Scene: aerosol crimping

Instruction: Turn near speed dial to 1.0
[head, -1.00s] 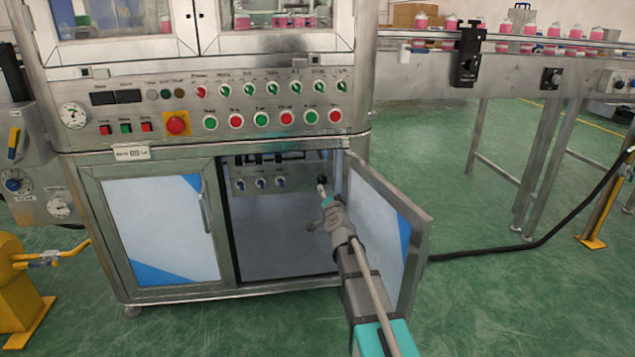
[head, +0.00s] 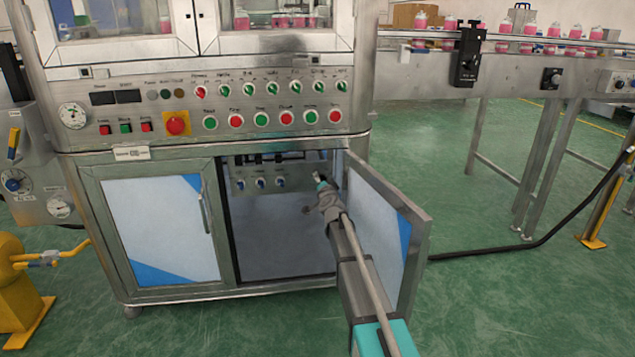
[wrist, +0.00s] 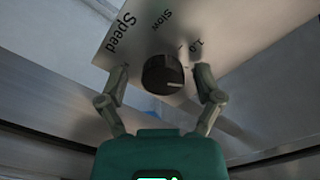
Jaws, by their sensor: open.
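In the wrist view a round black speed dial (wrist: 164,75) sits on a grey plate (wrist: 143,35) marked "Speed", "Slow" and "1.0". A short light mark on the dial points right in that view, to the side of the "1.0" print. My gripper (wrist: 160,73) is open, with one finger on each side of the dial. I cannot tell whether either finger touches it. In the head view my gripper (head: 320,181) is at the right side of the open lower cabinet, and the dial cannot be made out there.
The open cabinet door (head: 385,225) stands close to the right of my arm. Several small knobs (head: 260,183) are on a panel inside the cabinet. A button panel (head: 220,104) is above. The closed left door (head: 160,230) is beside the opening.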

